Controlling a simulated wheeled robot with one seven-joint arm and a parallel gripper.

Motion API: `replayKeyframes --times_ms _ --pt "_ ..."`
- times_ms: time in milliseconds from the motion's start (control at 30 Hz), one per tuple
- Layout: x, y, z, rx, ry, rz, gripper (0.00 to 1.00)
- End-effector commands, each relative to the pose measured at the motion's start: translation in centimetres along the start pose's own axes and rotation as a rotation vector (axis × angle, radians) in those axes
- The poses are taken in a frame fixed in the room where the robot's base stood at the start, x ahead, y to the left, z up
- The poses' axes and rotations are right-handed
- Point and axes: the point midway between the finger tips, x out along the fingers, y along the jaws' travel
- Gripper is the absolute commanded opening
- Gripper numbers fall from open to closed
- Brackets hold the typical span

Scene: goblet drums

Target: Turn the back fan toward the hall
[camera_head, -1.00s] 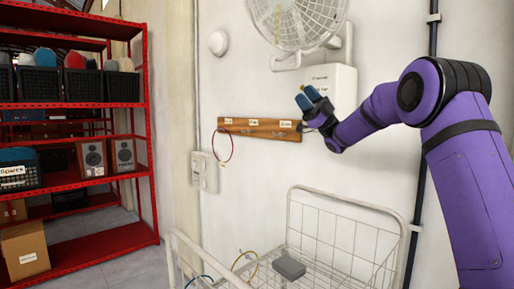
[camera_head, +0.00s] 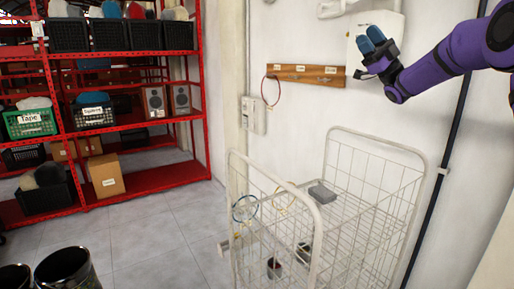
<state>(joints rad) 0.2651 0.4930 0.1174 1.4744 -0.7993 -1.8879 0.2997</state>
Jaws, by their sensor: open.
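Only the lower part of the white wall fan's bracket (camera_head: 343,8) shows at the top edge; the fan head is out of view, so its facing cannot be seen. Below it a white box (camera_head: 392,22) is fixed to the wall. My gripper (camera_head: 370,40) has blue fingertips pointing up. It is open, appears empty, and is in front of the white box, right of the wooden peg board (camera_head: 309,74). I cannot tell whether it touches the box.
A white wire trolley (camera_head: 424,160) stands below, with a grey block (camera_head: 322,193) in it. A red ring (camera_head: 264,92) hangs from the peg board. Red shelves (camera_head: 150,184) stand left. Black bins (camera_head: 66,270) are at lower left. Tiled floor between is clear.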

Motion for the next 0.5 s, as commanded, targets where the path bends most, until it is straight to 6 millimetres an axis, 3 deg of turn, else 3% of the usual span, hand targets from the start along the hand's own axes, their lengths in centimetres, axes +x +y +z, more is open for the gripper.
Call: replayKeyframes --times_ms 500 --pt "3.9 0.5 -0.9 -0.045 -0.240 0.128 0.44"
